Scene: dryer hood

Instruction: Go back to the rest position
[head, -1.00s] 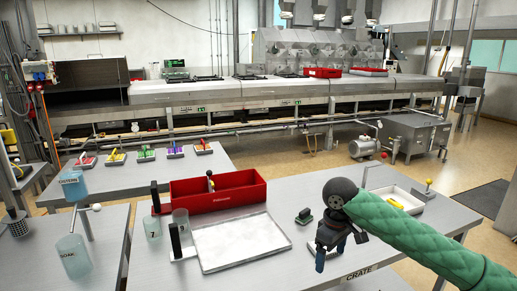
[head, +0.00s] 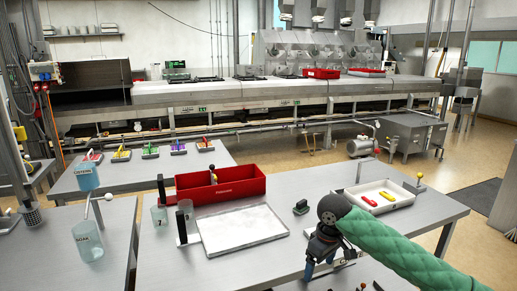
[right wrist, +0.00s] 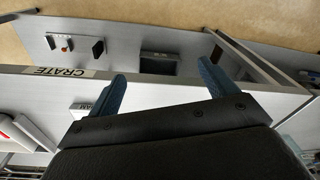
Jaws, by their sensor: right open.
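My right gripper (head: 318,268) comes in on a green padded arm at the lower right of the head view. Its blue fingers are apart and point down over the near table's front area. In the right wrist view the two blue fingers (right wrist: 163,78) stand wide apart with nothing held between them. They show over a grey table edge with a CRATE label (right wrist: 70,72). My left gripper is not in view.
The near table (head: 340,182) holds a red crate (head: 228,192), a flat white tray (head: 240,232) and a white tray (head: 402,205) with red and yellow items. Open floor (head: 440,185) lies at the right.

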